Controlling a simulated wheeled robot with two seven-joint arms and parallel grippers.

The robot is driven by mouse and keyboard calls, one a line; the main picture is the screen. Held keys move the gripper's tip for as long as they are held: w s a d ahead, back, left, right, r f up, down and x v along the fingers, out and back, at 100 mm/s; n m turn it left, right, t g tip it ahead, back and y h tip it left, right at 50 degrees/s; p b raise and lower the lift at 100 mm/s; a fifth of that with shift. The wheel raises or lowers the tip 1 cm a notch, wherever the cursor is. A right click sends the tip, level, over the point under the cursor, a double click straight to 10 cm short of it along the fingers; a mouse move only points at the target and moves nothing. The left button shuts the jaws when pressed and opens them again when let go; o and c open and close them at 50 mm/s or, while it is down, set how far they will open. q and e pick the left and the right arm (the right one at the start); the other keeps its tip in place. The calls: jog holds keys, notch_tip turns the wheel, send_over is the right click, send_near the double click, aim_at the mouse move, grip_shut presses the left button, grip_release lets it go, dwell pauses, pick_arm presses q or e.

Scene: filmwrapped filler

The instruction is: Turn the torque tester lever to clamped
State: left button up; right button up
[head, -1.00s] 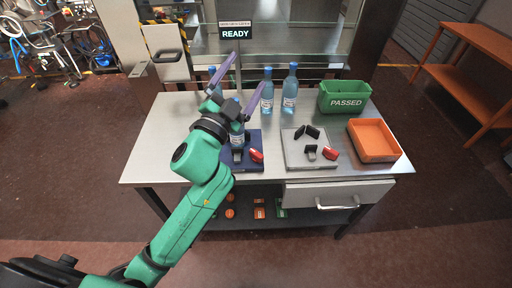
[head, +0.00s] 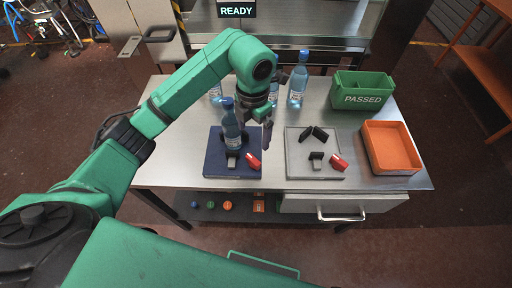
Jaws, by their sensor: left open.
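A dark blue base (head: 213,160) and a light grey base (head: 296,168) lie side by side on the steel table. Each has black jaws and a red lever at its front right; I cannot tell for certain which one is the torque tester. A blue bottle (head: 231,128) stands upright among the jaws of the blue base. That base's red lever (head: 253,161) is in plain view. The grey base holds no bottle, and its red lever (head: 339,162) points down to the right. My left gripper (head: 257,122) is open, fingers down, just right of the bottle and above the lever. My right gripper is out of view.
Several blue bottles, one of them (head: 298,80) clear of my arm, stand at the back of the table (head: 160,165). A green bin marked PASSED (head: 362,99) and an orange tray (head: 370,150) are at the right. A READY sign (head: 236,10) shows above.

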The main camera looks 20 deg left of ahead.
aim_at(253, 159)
pick_arm(q)
jog(key=f, duration=0.2)
jog(key=s+f+p, duration=0.1)
jog(key=f, duration=0.1)
jog(key=s+f+p, duration=0.1)
jog(key=f, duration=0.1)
jog(key=shift+f, duration=0.15)
jog(key=f, duration=0.1)
jog(key=w+f+p, duration=0.1)
jog(key=f, duration=0.3)
jog(key=shift+w, duration=0.35)
jog(key=shift+s+f, duration=0.1)
jog(key=shift+f, duration=0.1)
jog(key=shift+s, duration=0.15)
jog(key=c, duration=1.3)
jog(key=shift+c, duration=0.2)
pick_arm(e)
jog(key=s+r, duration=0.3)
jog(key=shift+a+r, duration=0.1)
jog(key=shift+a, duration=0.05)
